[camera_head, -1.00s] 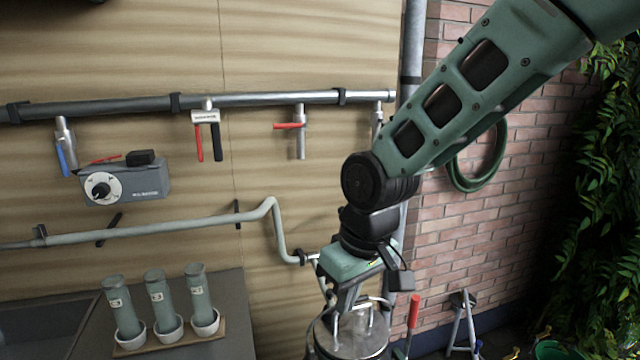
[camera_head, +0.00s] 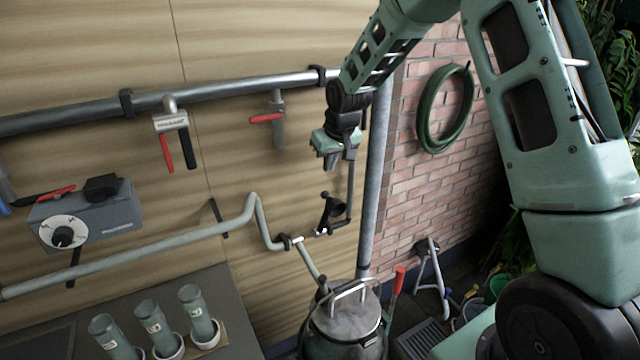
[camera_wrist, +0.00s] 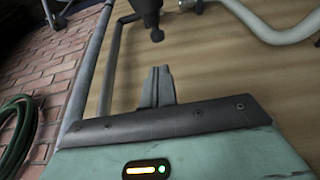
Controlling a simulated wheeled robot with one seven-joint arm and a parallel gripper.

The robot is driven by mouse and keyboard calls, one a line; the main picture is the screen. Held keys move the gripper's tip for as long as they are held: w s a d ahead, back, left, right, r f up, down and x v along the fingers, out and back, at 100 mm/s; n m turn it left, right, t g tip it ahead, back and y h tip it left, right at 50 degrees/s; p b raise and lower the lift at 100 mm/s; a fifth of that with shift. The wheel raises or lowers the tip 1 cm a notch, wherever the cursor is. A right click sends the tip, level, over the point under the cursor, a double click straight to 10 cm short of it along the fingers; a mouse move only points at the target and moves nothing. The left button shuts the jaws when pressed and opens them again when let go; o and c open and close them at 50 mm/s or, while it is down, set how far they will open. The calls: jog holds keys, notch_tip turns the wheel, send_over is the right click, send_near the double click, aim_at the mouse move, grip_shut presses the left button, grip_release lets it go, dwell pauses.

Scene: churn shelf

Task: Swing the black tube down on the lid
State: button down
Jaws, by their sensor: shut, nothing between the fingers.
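The black tube (camera_head: 328,212) hangs beside the wall panel on a thin pipe, above the metal churn. It also shows at the top of the wrist view (camera_wrist: 148,10), ahead of my fingers. The lid (camera_head: 340,325) is the round grey metal top of the churn, with a bent handle on it, at the bottom middle of the head view. My gripper (camera_head: 329,164) is above the black tube and apart from it. In the wrist view its fingers (camera_wrist: 157,75) are together and empty.
A grey pipe (camera_head: 308,262) runs down to the churn. A vertical pipe (camera_head: 375,190) stands behind my gripper. A red-handled tool (camera_head: 398,281) is right of the churn. A hose (camera_head: 445,108) hangs on the brick wall.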

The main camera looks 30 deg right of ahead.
jog(key=p+x, duration=0.4)
jog(key=x, duration=0.6)
jog(key=shift+f, duration=0.1)
dwell(0.3)
